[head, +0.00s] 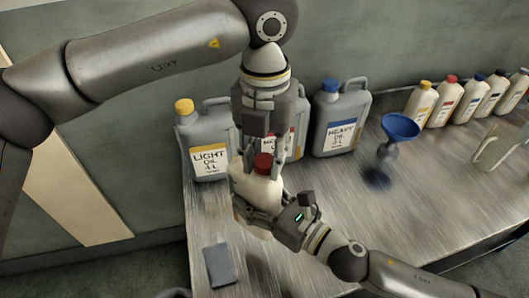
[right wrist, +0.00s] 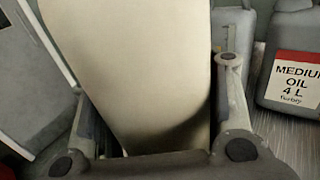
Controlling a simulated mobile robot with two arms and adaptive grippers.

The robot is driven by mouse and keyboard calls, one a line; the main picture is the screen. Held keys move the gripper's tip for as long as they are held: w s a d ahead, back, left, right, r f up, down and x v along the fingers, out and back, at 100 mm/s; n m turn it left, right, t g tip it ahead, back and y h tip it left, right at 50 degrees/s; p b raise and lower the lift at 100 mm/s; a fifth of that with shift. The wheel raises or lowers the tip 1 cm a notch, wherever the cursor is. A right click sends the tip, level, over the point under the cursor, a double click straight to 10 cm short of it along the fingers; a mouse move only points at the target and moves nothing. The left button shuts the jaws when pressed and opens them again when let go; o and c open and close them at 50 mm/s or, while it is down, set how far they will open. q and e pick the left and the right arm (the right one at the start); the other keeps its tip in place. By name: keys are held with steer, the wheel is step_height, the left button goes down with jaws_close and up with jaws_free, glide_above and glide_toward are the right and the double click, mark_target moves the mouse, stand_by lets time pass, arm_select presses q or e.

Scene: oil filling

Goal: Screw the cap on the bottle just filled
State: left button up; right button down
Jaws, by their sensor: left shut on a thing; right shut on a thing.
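A cream bottle (head: 262,190) is near the table's front left, gripped by my right gripper (head: 258,212), which comes in from the lower right. The bottle's pale wall fills the middle of the right wrist view (right wrist: 140,70), between the fingers. A red cap (head: 263,161) is at the top of the bottle. My left gripper (head: 264,150) points down from above and is shut on the cap. I cannot tell whether the cap is threaded on or only resting there.
Light oil (head: 205,140) and heavy oil (head: 340,118) canisters stand behind; the medium oil canister (right wrist: 292,75) is mostly hidden in the head view. A blue funnel (head: 401,127), several capped bottles (head: 443,105) and a clear jug (head: 495,150) are right. A dark pad (head: 220,266) lies at front.

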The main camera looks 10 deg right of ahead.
arm_select(q)
steer(key=m, duration=1.4)
steer(key=shift+w, duration=0.1)
steer(key=m, duration=0.7)
steer(key=shift+m, duration=0.3)
steer(key=m, duration=0.6)
steer(key=shift+m, duration=0.3)
steer(key=o, duration=1.2)
step_height(320, 180, up, 12)
steer(key=shift+f, duration=0.1)
